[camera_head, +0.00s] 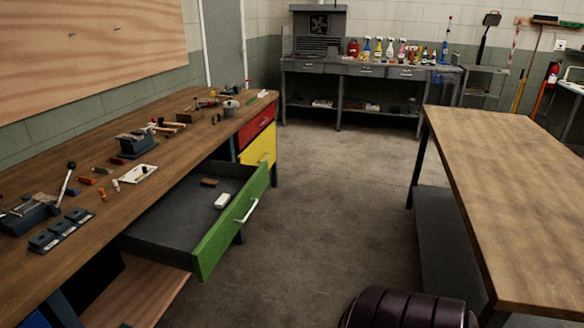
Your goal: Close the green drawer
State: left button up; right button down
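The green drawer (233,222) is pulled far out from under the long wooden workbench on the left. Its green front carries a white bar handle (246,210). Its dark grey tray holds a small brown block (208,182) and a white object (222,201). Neither of my grippers shows in the head view.
Red (257,127) and yellow (259,150) drawers are shut behind the green one. Tools lie on the left workbench (150,184). A wooden table (510,190) stands at right, and a dark rounded seat (409,308) at bottom. Bare floor (330,200) lies between.

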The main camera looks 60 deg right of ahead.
aim_at(184, 230)
jog(key=l+z, duration=0.2)
jog(key=z, duration=1.35)
